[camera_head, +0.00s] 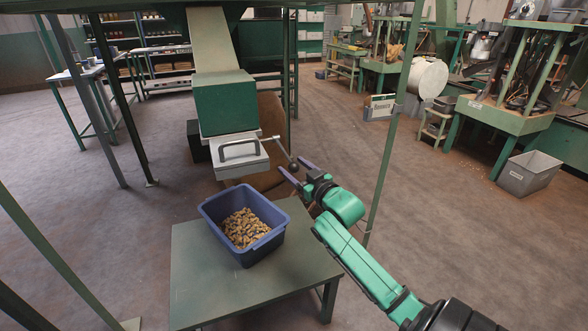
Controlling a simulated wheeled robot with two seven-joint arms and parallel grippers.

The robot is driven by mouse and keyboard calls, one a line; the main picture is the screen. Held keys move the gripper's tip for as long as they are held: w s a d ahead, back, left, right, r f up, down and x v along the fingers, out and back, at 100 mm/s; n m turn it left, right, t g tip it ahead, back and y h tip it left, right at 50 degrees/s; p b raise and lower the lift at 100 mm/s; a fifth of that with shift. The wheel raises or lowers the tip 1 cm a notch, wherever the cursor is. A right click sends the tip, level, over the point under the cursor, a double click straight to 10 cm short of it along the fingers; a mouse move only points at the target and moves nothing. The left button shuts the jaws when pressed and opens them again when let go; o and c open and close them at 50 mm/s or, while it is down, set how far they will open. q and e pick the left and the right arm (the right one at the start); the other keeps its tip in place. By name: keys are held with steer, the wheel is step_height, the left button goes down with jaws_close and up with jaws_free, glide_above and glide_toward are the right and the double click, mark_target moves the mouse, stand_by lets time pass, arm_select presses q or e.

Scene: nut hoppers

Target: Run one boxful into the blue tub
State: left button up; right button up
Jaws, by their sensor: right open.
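The blue tub (212,214) stands on a small green table, under the hopper's outlet. Brown nuts (243,228) lie in its bottom. The hopper's green box (225,108) hangs at the foot of a pale chute. Below it is a light grey metal box (240,160) with a dark handle (239,149). A lever (283,155) with a round dark knob sticks out at its right. My right gripper (294,168) is open, with its two purple fingers near the knob, one on each side in the picture. Contact cannot be told. My left gripper is out of view.
The green table (265,284) has free room around the tub. Slanted green legs stand at left. A grey bin (528,174) sits on the floor at far right.

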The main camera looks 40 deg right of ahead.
steer(key=shift+w, duration=0.1)
jaws_close()
stand_by(1.4)
